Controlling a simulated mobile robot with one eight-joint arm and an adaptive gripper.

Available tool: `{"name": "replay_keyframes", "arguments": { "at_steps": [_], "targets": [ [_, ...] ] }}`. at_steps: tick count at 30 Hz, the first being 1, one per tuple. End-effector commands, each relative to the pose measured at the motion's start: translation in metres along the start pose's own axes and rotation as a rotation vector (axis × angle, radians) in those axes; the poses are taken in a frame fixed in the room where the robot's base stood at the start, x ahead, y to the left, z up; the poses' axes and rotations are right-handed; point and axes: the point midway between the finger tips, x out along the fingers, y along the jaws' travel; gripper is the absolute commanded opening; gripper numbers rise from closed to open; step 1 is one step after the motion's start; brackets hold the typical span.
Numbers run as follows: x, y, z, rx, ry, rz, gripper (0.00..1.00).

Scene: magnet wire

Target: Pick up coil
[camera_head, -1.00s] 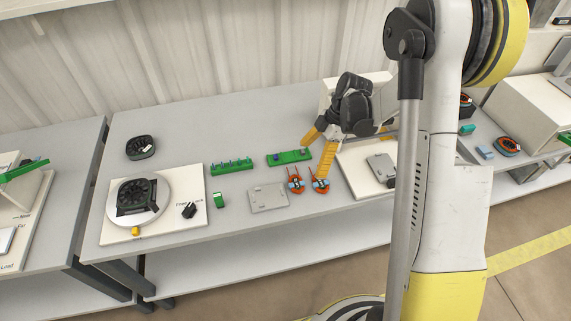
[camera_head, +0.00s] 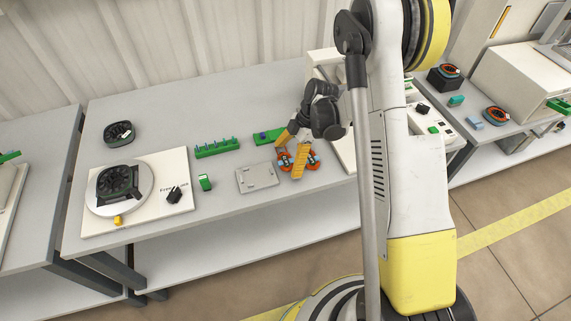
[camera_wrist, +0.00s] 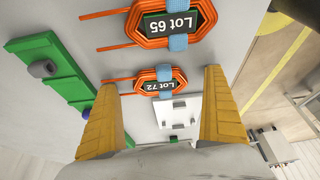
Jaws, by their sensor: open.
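Two orange wire coils lie side by side on the table. In the wrist view they read Lot 65 (camera_wrist: 165,23) and Lot 72 (camera_wrist: 157,87), each with blue ties and two straight orange leads. In the head view the Lot 72 coil (camera_head: 282,158) is on the left, partly hidden by my fingers, and the Lot 65 coil (camera_head: 314,161) is on the right. My gripper (camera_head: 289,158) is open above the coils, pointing down. In the wrist view the Lot 72 coil appears between my yellow fingertips (camera_wrist: 160,88), which do not visibly touch it.
A grey plate (camera_head: 257,178) lies just left of the coils. Green boards (camera_head: 217,148) stand behind, one (camera_wrist: 55,75) close to a finger. A white fixture base (camera_head: 150,215) with a round black part is farther left. The table's front edge is near.

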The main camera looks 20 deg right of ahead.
Motion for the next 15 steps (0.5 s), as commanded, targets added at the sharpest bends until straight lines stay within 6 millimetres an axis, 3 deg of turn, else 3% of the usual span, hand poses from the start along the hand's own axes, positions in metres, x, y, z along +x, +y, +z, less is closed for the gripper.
{"name": "replay_keyframes", "arguments": {
  "at_steps": [5, 11, 15],
  "targets": [
    [-0.0011, 0.0000, -0.0005, 0.000, 0.000, 0.000, 0.99],
    [-0.0012, 0.0000, -0.0004, 0.000, 0.000, 0.000, 0.38],
    [-0.0012, 0.0000, -0.0003, 0.000, 0.000, 0.000, 0.36]
  ]
}}
